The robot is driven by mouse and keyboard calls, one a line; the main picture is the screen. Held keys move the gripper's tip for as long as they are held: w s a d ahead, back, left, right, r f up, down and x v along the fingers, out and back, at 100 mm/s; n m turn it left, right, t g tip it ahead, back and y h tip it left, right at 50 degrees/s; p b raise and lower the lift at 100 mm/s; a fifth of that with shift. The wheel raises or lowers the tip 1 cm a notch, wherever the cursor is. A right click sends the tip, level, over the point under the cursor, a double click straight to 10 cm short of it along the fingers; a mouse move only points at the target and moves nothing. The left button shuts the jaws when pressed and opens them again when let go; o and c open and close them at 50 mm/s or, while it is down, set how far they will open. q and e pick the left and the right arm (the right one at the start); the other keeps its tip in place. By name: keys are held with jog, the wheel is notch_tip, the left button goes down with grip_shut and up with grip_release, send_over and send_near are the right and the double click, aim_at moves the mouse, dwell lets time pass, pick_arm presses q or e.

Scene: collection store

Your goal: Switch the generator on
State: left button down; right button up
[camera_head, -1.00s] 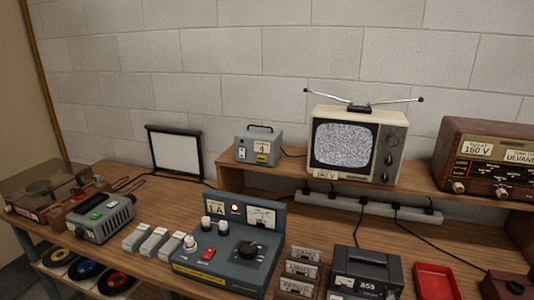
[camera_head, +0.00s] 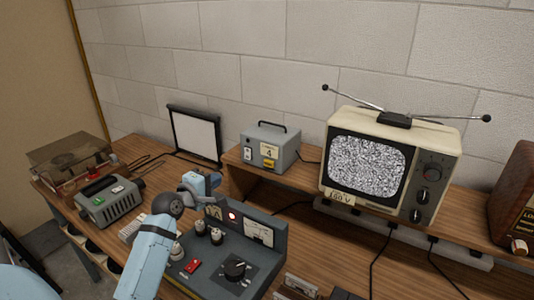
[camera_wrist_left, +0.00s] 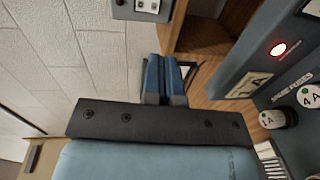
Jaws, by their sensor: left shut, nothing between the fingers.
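Which unit is the generator I cannot tell for certain. A blue-grey console (camera_head: 262,226) stands on the bench with a lit red lamp (camera_head: 233,216), a meter, white-topped fuses, a black knob (camera_head: 236,269) and a red rocker switch (camera_head: 192,266). A small grey box (camera_head: 268,134) with a handle, a switch and a yellow label sits on the raised shelf. My left gripper (camera_head: 213,178) is shut and empty, above the console's back left corner, below and left of the grey box. In the left wrist view its fingers (camera_wrist_left: 165,78) are together; the console's lamp (camera_wrist_left: 278,49) is at the right. My right gripper is not in view.
A television (camera_head: 385,165) showing static stands on the shelf, right of the grey box. A framed white panel (camera_head: 196,136) stands behind the gripper. A grey unit with green and white buttons (camera_head: 110,205) and a record player (camera_head: 68,158) are at left.

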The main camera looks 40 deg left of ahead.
pick_arm(q)
jog(key=p, duration=0.3)
send_near(247, 158)
jog(key=w, duration=0.6)
jog(key=shift+w+a+f, duration=0.3)
jog(key=shift+a+f, duration=0.05)
jog(key=shift+w+f, duration=0.15)
jog(key=shift+w, duration=0.3)
